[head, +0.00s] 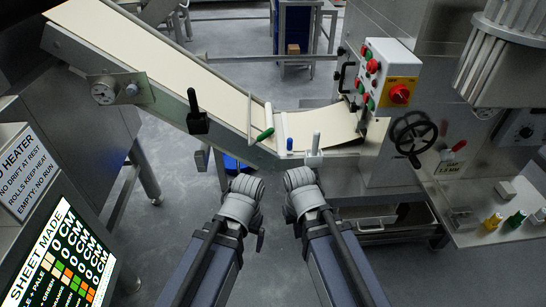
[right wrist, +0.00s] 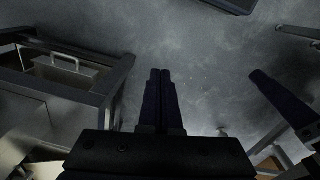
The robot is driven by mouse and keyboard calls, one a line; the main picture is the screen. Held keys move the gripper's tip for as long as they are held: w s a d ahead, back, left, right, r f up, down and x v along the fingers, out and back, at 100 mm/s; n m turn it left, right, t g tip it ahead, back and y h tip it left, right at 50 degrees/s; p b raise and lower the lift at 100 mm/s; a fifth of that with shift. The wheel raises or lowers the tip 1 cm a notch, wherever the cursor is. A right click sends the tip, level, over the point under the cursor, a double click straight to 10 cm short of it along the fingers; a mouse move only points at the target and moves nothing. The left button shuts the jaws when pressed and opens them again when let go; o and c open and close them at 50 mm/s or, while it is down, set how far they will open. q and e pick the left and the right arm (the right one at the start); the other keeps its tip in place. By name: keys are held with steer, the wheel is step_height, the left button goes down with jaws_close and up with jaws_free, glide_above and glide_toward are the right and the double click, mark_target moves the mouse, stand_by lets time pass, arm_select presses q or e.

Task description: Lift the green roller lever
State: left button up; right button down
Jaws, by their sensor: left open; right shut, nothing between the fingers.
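The green roller lever (head: 265,135) is a short green-handled lever at the near edge of the sloped cream conveyor, beside the white rollers (head: 283,132). It slants down to the left. My left gripper (head: 247,184) is below it, open and apart from it. My right gripper (head: 300,178) is below and to the right of the lever, also apart from it. In the right wrist view its two dark fingers (right wrist: 160,78) are shut together with nothing between them, over grey floor. The lever does not show in that view.
A control box (head: 388,75) with red and green buttons and a black handwheel (head: 413,137) are to the right. A side shelf (head: 480,215) holds small coloured items.

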steer(key=w+d+f+m+t+y+b, duration=0.15)
steer(key=w+f+b, duration=0.25)
steer(key=f+b, duration=1)
steer(key=w+a+f+m+t+y+b, duration=0.2)
steer(key=w+a+f+m+t+b, duration=0.15)
steer(key=w+f+b, duration=0.2)
steer(key=w+a+r+m+t+y, duration=0.2)
steer(key=w+a+r+m+t, duration=0.15)
steer(key=w+r, duration=0.2)
steer(key=w+a+r+m+t+y, duration=0.2)
steer(key=w+a+r+m+t, duration=0.1)
steer(key=w+r+m, duration=0.25)
steer(key=w+d+r+m+t+h, duration=0.1)
steer(key=d+r+m+t+h, duration=0.2)
steer(key=r+m, duration=0.2)
steer(key=w+d+r+m+t+h, duration=0.2)
steer(key=r+m+t+h, duration=0.1)
steer(key=m, duration=0.8)
steer(key=shift+d+r+t, duration=0.4)
steer(key=shift+r+t, duration=0.05)
steer(key=shift+r, duration=0.45)
